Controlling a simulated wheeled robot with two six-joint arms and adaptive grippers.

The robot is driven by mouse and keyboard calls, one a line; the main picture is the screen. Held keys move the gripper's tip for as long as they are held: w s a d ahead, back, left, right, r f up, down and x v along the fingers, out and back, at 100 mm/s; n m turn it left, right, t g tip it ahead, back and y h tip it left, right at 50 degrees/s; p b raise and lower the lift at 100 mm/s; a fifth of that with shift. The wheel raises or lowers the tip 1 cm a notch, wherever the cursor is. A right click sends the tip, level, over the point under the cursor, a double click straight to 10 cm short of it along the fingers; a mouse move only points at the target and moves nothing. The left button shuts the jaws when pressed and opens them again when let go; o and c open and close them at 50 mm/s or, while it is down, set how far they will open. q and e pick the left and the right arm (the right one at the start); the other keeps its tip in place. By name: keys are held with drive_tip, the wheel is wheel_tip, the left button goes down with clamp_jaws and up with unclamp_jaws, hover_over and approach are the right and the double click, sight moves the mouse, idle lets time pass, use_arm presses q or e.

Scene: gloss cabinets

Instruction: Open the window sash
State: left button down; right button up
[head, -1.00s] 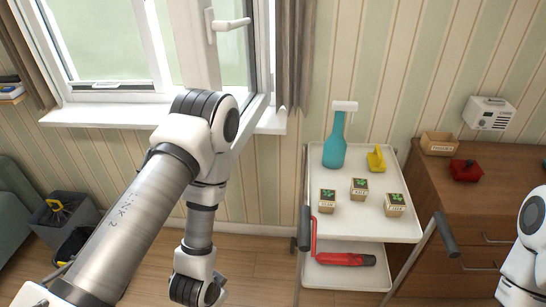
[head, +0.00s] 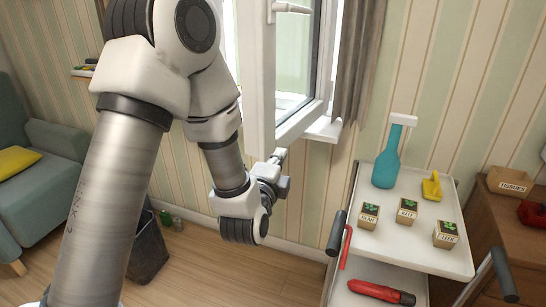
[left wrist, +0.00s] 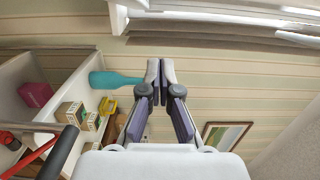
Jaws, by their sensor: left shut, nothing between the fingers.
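The white window sash (head: 258,85) stands swung inward from the window opening, its lower corner reaching into the room. Its lever handle (head: 290,8) shows at the top edge of the head view. My left gripper (head: 279,155) is just below the sash's lower corner, shut and empty. Whether it touches the sash is unclear. In the left wrist view its fingers (left wrist: 160,75) are together with nothing between them. White frame parts show at the top there; which part is unclear. My left arm hides much of the window. My right gripper is not in view.
A white trolley (head: 437,258) stands right of the sash, holding a teal bottle (head: 387,160), a yellow scoop (head: 431,186) and small labelled boxes. A grey curtain (head: 357,60) hangs beside the window. A dark bin (head: 149,250) and sofa (head: 40,195) are left.

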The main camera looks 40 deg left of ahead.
sight(272, 138)
use_arm(q)
drive_tip(key=w+a+p, duration=0.1)
drive_tip(key=w+a, duration=0.2)
drive_tip(key=w+a+p, duration=0.1)
drive_tip(key=w+a, duration=0.2)
drive_tip(key=shift+w+a+p, duration=0.15)
drive_tip(key=shift+a+p, duration=0.2)
drive_tip(key=shift+p, duration=0.05)
drive_tip(key=shift+w+d, duration=0.1)
drive_tip(key=shift+d, duration=0.15)
drive_tip(key=shift+a, duration=0.1)
